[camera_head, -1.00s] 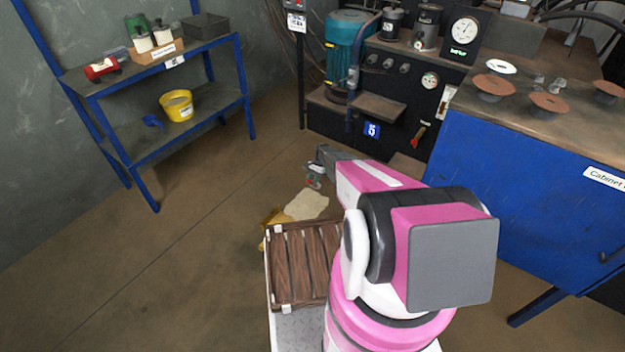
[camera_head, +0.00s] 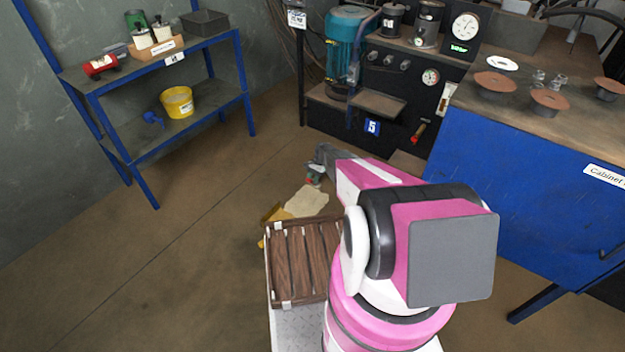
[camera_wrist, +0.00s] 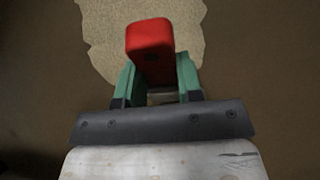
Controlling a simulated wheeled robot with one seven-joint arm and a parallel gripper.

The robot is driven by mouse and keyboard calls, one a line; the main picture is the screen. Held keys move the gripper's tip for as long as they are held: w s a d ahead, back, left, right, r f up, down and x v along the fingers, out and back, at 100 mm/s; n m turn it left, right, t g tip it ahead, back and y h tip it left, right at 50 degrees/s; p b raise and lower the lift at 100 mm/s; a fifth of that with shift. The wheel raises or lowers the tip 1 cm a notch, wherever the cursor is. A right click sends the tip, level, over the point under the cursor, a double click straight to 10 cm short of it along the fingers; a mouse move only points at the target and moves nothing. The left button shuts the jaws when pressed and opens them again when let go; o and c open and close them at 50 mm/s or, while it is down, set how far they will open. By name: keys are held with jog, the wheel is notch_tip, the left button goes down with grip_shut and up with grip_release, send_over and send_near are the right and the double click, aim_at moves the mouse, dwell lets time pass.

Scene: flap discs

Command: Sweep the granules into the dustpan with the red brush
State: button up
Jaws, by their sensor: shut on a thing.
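The granules (camera_head: 307,201) lie as a flat beige patch on the brown floor, beyond the wooden crate. They also show at the top of the wrist view (camera_wrist: 102,35). The yellow dustpan (camera_head: 276,213) is at the patch's left edge, partly hidden behind the crate. My gripper (camera_head: 314,178) is over the far end of the patch. In the wrist view its green fingers (camera_wrist: 155,85) are shut on the red brush (camera_wrist: 150,38), whose red end points over the granules. I cannot make out the bristles, or whether they touch the floor.
A brown slatted crate (camera_head: 305,262) stands close in front of the dustpan. A blue shelf (camera_head: 190,112) with a yellow bucket (camera_head: 177,102) is at the left. A blue cabinet (camera_head: 530,170) is at the right, a dark machine bench (camera_head: 400,110) at the back. Floor at the left is clear.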

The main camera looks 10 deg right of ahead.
jog(key=shift+s+a+r, duration=0.15)
jog(key=shift+s+a, duration=0.7)
jog(key=shift+s, duration=0.05)
jog(key=shift+s+a+f, duration=0.2)
jog(key=shift+s+a, duration=0.75)
jog(key=shift+s, duration=0.05)
jog(key=shift+s+a+r, duration=0.1)
jog(key=shift+s+a, duration=0.75)
jog(key=shift+s+a+f, duration=0.2)
jog(key=shift+s+a, duration=2.5)
jog(key=shift+s+a+r, duration=0.1)
jog(key=shift+s+a, duration=0.65)
jog(key=shift+s, duration=0.05)
jog(key=shift+s+a, duration=0.95)
jog(key=shift+a, duration=0.05)
jog(key=shift+s+a, duration=0.9)
jog(key=shift+r, duration=0.1)
